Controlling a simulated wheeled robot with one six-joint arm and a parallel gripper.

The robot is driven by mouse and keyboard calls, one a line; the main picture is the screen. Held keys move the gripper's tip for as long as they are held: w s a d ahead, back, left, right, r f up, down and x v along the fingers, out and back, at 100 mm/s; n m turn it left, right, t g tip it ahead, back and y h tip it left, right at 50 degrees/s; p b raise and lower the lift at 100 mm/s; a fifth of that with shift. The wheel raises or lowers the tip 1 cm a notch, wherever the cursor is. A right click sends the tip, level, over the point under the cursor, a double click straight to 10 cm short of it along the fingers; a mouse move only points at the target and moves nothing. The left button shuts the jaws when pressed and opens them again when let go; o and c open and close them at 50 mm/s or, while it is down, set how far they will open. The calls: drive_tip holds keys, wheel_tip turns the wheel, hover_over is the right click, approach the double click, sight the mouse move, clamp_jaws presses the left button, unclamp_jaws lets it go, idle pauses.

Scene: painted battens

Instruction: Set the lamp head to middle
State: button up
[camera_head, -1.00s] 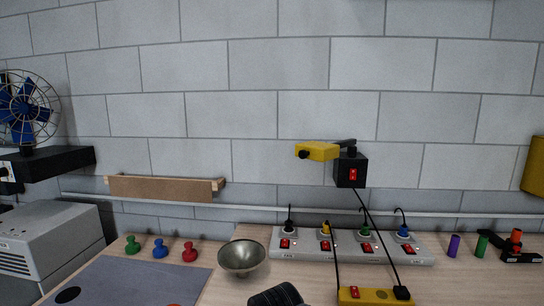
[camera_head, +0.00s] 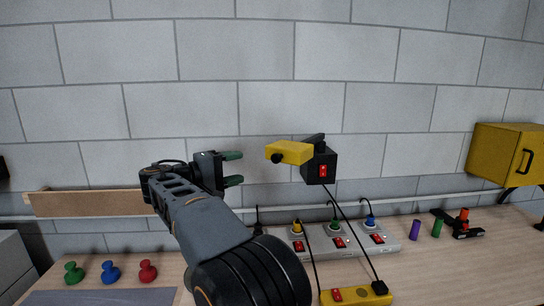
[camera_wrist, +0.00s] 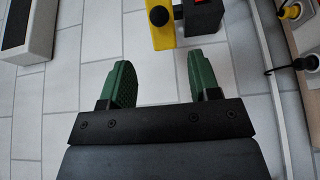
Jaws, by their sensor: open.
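The lamp has a yellow head (camera_head: 289,152) on a short dark arm, fixed to a black box (camera_head: 319,167) with a red switch on the wall. The head points to the left in the head view, with a black knob at its end. In the wrist view the yellow head (camera_wrist: 162,27) shows at the top, ahead of the fingers, and the black box (camera_wrist: 203,14) is to its right. My gripper (camera_head: 233,168) is open and empty, to the left of the lamp head and apart from it. Its green fingers also show in the wrist view (camera_wrist: 164,85).
A power strip (camera_head: 345,243) with plugs and red switches lies on the bench below, and a yellow strip (camera_head: 356,294) is nearer. Cables hang from the lamp box. Green, blue and red pegs (camera_head: 111,272) stand left. A yellow cabinet (camera_head: 492,155) is at right.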

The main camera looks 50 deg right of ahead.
sight(274, 159)
drive_tip(key=p+x, duration=0.2)
drive_tip(key=x, duration=0.9)
drive_tip(key=shift+s+d+r+p, duration=0.1)
drive_tip(key=shift+d+r+p, duration=0.05)
drive_tip(key=shift+p, duration=0.25)
drive_tip(key=shift+s+d, duration=0.15)
drive_tip(key=shift+d, duration=0.55)
drive_tip(key=shift+c, duration=0.3)
